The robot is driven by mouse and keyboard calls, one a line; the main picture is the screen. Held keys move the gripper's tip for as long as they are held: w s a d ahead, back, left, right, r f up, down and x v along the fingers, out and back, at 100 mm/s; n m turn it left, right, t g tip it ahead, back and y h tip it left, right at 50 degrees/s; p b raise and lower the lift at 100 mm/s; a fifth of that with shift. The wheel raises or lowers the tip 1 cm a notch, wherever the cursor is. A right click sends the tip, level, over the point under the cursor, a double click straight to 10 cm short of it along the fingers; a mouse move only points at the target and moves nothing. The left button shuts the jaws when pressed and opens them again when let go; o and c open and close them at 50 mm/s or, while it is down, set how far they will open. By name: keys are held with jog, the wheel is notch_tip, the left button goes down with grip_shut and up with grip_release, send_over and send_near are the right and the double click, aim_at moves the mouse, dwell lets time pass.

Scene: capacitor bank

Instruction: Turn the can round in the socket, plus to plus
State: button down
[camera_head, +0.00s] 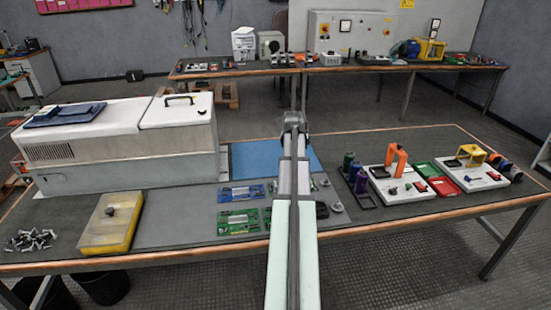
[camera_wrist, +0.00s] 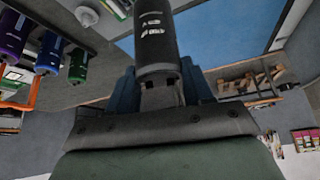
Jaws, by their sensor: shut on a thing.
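In the wrist view my gripper (camera_wrist: 161,88) is shut on a dark, nearly black can (camera_wrist: 154,38), with a blue finger on each side of it. The can carries white printed marks on the side facing the camera. Its far end runs out of the top of the picture, so I cannot tell whether it is in a socket or which way its plus faces. In the head view my own arm hides the gripper and the can. The socket cannot be made out in either view.
Purple (camera_wrist: 12,35), blue (camera_wrist: 48,52) and green (camera_wrist: 78,65) cans stand at the left in the wrist view. In the head view, a blue mat (camera_head: 250,160), green circuit boards (camera_head: 238,220), a yellow-lided box (camera_head: 108,225) and a large white machine (camera_head: 120,140) occupy the bench.

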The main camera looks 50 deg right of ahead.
jog(key=s+d+r+n, duration=0.1)
jog(key=s+d, duration=0.6)
jog(key=d, duration=0.4)
jog(key=s+d+n, duration=0.1)
jog(key=s+d, duration=0.7)
jog(key=d, duration=0.2)
jog(key=s+d+n+t, duration=0.1)
jog(key=s+d, duration=0.3)
jog(key=s, duration=0.3)
jog(key=s+d+t, duration=0.1)
jog(key=s+d, duration=0.4)
jog(key=s, duration=0.2)
jog(key=shift+y, duration=0.4)
jog(key=shift+w+a+f, duration=0.15)
jog(key=shift+f, duration=1.35)
jog(key=shift+w+a+f, duration=0.1)
jog(key=shift+f, duration=1.35)
jog(key=shift+f, duration=1.05)
jog(key=shift+c, duration=1.9)
grip_release()
jog(key=shift+s, duration=0.1)
jog(key=shift+r, duration=0.1)
